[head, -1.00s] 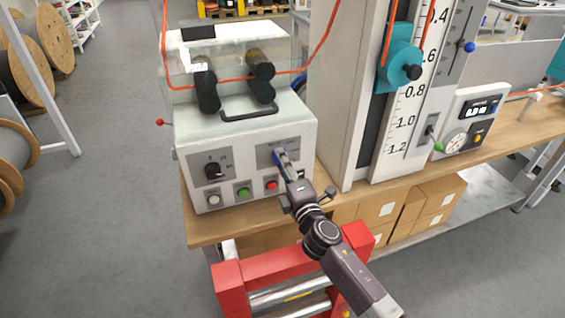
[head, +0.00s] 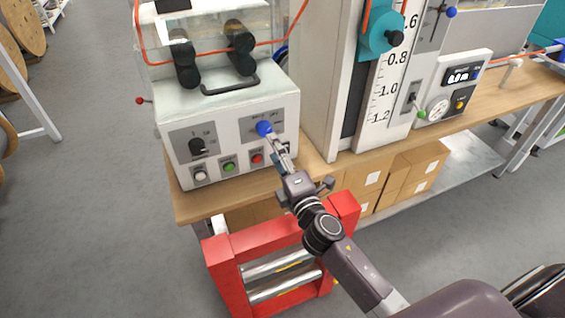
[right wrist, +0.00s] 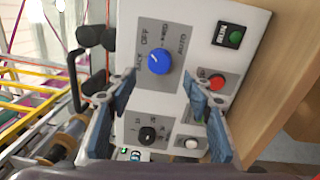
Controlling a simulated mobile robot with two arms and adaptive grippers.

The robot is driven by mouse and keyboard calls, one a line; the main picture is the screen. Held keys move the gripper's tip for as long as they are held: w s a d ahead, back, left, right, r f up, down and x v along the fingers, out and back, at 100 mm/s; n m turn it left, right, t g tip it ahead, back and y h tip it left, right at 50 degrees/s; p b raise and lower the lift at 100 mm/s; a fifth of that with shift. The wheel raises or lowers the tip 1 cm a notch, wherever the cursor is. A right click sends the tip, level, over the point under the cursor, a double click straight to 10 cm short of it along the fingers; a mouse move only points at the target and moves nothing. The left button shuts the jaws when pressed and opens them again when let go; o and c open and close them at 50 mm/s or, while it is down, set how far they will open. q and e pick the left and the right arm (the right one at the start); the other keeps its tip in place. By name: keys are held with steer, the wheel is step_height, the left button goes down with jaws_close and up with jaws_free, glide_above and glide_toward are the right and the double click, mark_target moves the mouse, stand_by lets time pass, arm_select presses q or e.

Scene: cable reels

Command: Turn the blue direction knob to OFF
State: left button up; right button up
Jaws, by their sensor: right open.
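The blue direction knob (head: 264,128) sits on a grey plate on the front of the white control box (head: 243,128). In the right wrist view the knob (right wrist: 159,61) is round with a short white mark toward its upper left, on the BACK/OFF side; I cannot tell exactly which label it meets. OFF, FWRD and AUTO labels surround it. My right gripper (head: 277,147) is open just in front of and below the knob. In the right wrist view its fingers (right wrist: 165,100) are spread, with nothing between them, and the knob lies beyond the tips. My left gripper is not in view.
A black rotary knob (head: 197,146), a white button (head: 200,175), a green button (head: 229,167) and a red button (head: 257,159) share the panel. A red frame with rollers (head: 265,242) stands below my right arm. A tall scale column (head: 335,90) rises to the right.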

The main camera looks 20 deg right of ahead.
steer(key=shift+s+d+f, duration=0.1)
steer(key=shift+s, duration=2.55)
